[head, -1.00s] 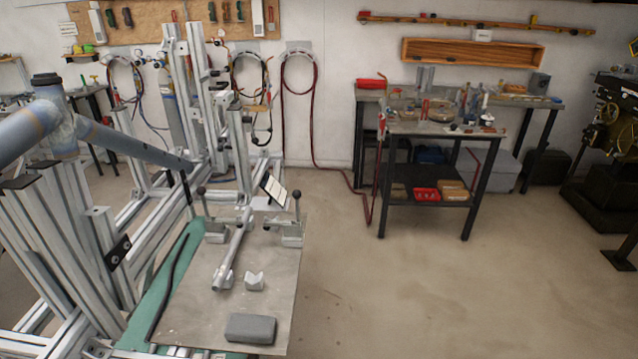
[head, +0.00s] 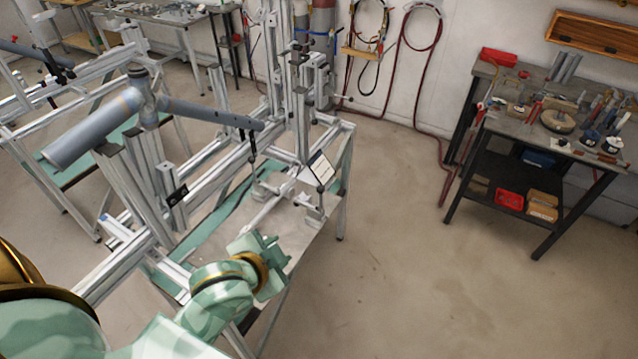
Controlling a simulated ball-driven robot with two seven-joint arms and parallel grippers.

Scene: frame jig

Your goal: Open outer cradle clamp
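The grey metal plate (head: 297,228) of the jig carries a light metal tube (head: 268,212) lying in cradles. A clamp with an upright handle (head: 314,207) stands at the plate's right edge, beside a small tilted white card (head: 321,168). Another small clamp (head: 264,189) is on the tube's left side. I cannot tell from here whether either clamp is tight on the tube. My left gripper (head: 268,250) is over the near part of the plate, short of the clamps, and hides the near end of the tube. Its finger opening cannot be made out. My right gripper is out of view.
A bicycle-like frame of blue-grey tubes (head: 205,113) rests on aluminium posts left of and behind the plate. A green strip (head: 212,218) runs along the plate's left side. A dark workbench (head: 540,130) stands at the right. The floor between is clear.

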